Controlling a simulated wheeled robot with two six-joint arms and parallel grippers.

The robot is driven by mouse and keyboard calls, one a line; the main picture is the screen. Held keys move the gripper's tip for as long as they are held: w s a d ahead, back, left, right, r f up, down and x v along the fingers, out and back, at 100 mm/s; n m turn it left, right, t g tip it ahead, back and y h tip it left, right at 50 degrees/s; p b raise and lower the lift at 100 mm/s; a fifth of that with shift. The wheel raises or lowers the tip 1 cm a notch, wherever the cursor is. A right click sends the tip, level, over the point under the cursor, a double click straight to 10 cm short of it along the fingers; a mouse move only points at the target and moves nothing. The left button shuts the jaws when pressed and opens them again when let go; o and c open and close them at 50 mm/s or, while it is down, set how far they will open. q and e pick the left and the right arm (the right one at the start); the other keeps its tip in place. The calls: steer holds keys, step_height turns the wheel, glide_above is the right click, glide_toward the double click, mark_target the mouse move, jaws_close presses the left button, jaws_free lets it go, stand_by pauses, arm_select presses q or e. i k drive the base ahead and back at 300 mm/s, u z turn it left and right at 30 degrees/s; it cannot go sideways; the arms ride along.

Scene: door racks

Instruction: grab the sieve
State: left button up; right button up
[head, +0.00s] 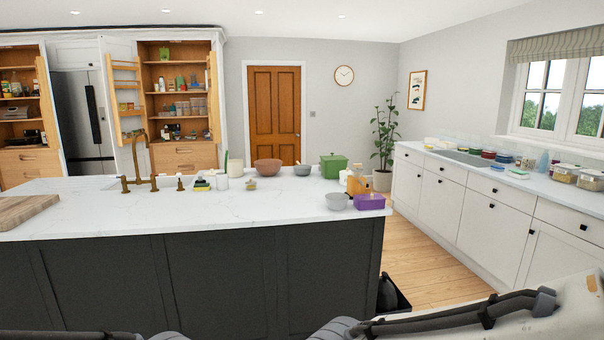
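I cannot clearly make out a sieve in the head view. A small grey bowl-shaped item (337,201) stands near the front right of the island, and a darker grey bowl (303,171) stands further back. Either is too small to tell whether it is a sieve. Neither of my grippers shows. Only parts of my own arms show along the bottom edge, well apart from the island top.
The white-topped island (130,205) spans the front. On it are a purple box (370,202), a green pot (333,166), a brown bowl (267,167) and a cutting board (22,211). A wooden floor aisle (440,265) separates it from the right counter (500,183).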

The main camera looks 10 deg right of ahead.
mark_target(299, 170)
steer(key=z, duration=1.4)
steer(key=i, duration=6.2)
steer(key=u, duration=1.5)
steer(key=i, duration=3.2)
steer(key=u, duration=0.05)
